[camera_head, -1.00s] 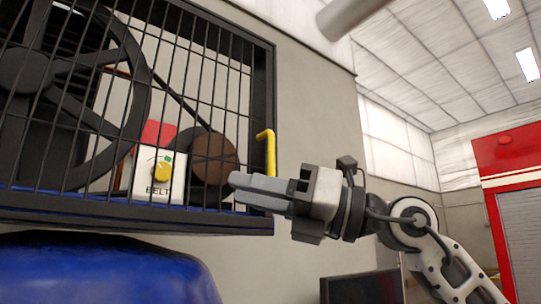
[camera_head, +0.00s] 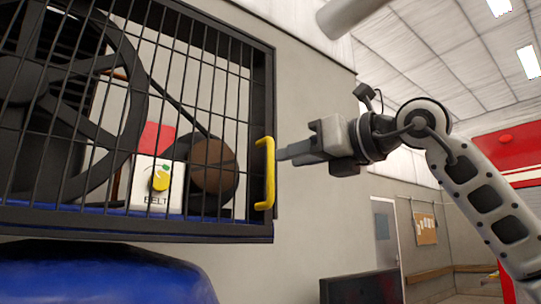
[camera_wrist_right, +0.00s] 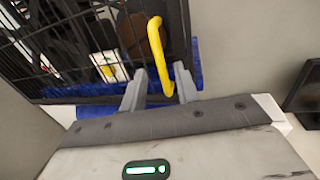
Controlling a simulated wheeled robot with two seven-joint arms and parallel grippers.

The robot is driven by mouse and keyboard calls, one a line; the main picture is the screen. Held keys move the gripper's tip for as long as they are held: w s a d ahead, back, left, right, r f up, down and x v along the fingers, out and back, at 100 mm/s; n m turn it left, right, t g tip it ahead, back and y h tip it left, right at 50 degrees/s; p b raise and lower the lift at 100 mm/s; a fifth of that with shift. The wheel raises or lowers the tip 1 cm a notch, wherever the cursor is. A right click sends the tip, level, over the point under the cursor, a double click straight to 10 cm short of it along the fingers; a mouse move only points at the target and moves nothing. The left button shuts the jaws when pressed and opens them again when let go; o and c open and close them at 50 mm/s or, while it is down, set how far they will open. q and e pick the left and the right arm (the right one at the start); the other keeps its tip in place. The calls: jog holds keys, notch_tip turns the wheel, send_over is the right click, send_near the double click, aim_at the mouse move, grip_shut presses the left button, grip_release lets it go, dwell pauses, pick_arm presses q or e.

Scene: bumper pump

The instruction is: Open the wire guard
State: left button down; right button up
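The wire guard (camera_head: 222,111) is a black barred panel, closed across the front of the pump's belt drive. Its yellow handle (camera_head: 265,172) stands at the guard's right edge. The handle also shows in the right wrist view (camera_wrist_right: 156,50), where its lower part lies between the two grey fingers. My right gripper (camera_head: 282,154) is at the right side of the handle, level with its middle. In the right wrist view the gripper (camera_wrist_right: 160,92) is open, with gaps beside the handle. My left gripper is not in view.
Behind the bars are a large dark wheel (camera_head: 60,90), a brown pulley (camera_head: 213,163) and a white BELT switch box with a yellow knob (camera_head: 160,181). A blue tank (camera_head: 100,275) is below the guard. A dark screen-like panel (camera_head: 361,288) stands low right.

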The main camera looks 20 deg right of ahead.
aim_at(273, 162)
jog(key=p+x, duration=0.1)
jog(key=x, duration=0.5)
jog(key=shift+w+a+p, duration=0.1)
jog(key=shift+w+p, duration=0.05)
jog(key=shift+p, duration=0.15)
jog(key=shift+c, duration=0.3)
grip_shut()
